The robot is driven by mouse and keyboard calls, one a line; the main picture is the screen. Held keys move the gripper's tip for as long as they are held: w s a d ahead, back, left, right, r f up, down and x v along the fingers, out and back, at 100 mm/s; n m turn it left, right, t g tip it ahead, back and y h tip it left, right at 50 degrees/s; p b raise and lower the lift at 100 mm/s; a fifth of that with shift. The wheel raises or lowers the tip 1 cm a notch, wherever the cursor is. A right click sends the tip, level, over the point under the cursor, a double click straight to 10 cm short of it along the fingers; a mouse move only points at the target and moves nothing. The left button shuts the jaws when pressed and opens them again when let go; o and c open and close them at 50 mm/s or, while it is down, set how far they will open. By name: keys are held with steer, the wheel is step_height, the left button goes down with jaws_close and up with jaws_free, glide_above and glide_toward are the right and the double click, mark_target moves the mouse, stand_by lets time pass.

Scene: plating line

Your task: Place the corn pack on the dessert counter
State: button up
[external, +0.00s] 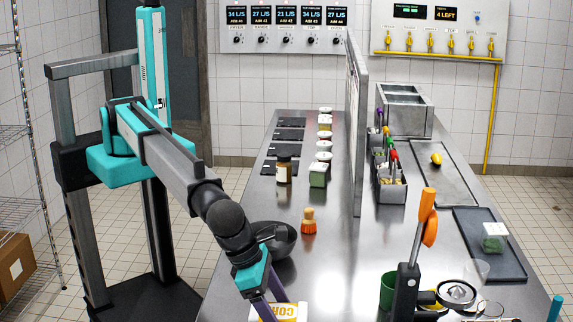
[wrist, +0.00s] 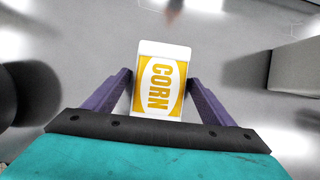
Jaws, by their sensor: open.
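The corn pack (wrist: 158,82) is a white and yellow box with CORN printed on it. In the wrist view it lies between the two purple fingers of my gripper (wrist: 160,92), with a gap showing beside it. My gripper is open around it. In the external view the corn pack (external: 280,313) shows at the bottom edge, partly cut off, just below my gripper (external: 268,300). Whether the fingers touch the pack cannot be told. I see no label that marks the dessert counter.
A tall divider (external: 355,130) splits the steel counter (external: 335,270). Jars (external: 284,167) line the left half. A dark tray (external: 472,222) with a green-filled container (external: 494,237) lies at right.

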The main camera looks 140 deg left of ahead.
steer(key=shift+r, duration=0.15)
steer(key=b+v, duration=0.3)
steer(key=v, duration=0.9)
stand_by(0.5)
